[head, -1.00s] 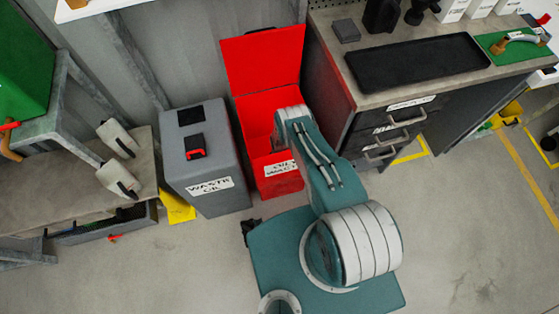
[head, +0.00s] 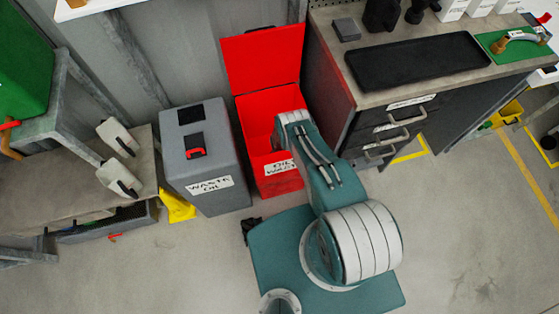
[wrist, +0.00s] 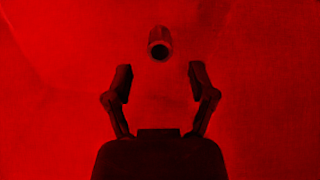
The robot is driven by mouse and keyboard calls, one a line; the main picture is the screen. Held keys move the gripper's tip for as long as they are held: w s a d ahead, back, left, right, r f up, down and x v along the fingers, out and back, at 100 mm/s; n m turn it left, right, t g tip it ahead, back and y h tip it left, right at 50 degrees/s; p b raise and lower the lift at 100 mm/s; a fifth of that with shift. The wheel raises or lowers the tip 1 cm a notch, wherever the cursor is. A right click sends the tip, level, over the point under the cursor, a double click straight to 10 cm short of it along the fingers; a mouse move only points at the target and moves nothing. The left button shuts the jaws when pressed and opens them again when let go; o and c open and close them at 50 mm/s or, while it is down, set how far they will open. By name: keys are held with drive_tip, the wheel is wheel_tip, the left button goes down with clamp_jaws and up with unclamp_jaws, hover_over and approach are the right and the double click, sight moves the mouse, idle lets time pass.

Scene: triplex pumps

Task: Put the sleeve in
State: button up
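A small dark cylindrical sleeve (wrist: 160,43) with an open, hollow end shows in the wrist view, against red surroundings. It is beyond the fingertips and apart from them; I cannot tell whether it is falling or resting. My gripper (wrist: 160,79) is open, with nothing between its two fingers. The red waste bin (head: 272,155) has its lid up in the head view. My arm reaches over its front edge, and the gripper and sleeve are hidden there. The red all around in the wrist view fits the bin's inside.
A grey waste oil container (head: 207,160) stands left of the red bin. A workbench with drawers (head: 385,135) stands to the right, with a black tray (head: 415,62) and a green mat (head: 515,45) on top. The floor at lower right is clear.

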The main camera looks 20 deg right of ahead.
drive_tip(key=w+r+m+t, duration=0.15)
drive_tip(key=w+r, duration=0.25)
drive_tip(key=r, duration=1.2)
drive_tip(key=w+r+m, duration=0.2)
drive_tip(key=w+r, duration=0.1)
drive_tip(key=r, duration=1.3)
wheel_tip(320, 180, up, 24)
drive_tip(key=s+m+t, duration=0.1)
drive_tip(key=m, duration=0.4)
drive_tip(key=s+r+m+t, duration=0.1)
drive_tip(key=s+r+m, duration=0.2)
drive_tip(key=s+r, duration=0.4)
drive_tip(key=s+r+m+t, duration=0.15)
drive_tip(key=s+r, duration=0.25)
drive_tip(key=r, duration=0.5)
drive_tip(key=s+r+m, duration=0.3)
drive_tip(key=s, duration=0.6)
drive_tip(key=s+r+m, duration=0.4)
drive_tip(key=s, duration=0.5)
drive_tip(key=shift+s+a+t, duration=0.2)
drive_tip(key=shift+s+t, duration=0.1)
drive_tip(key=shift+s, duration=0.1)
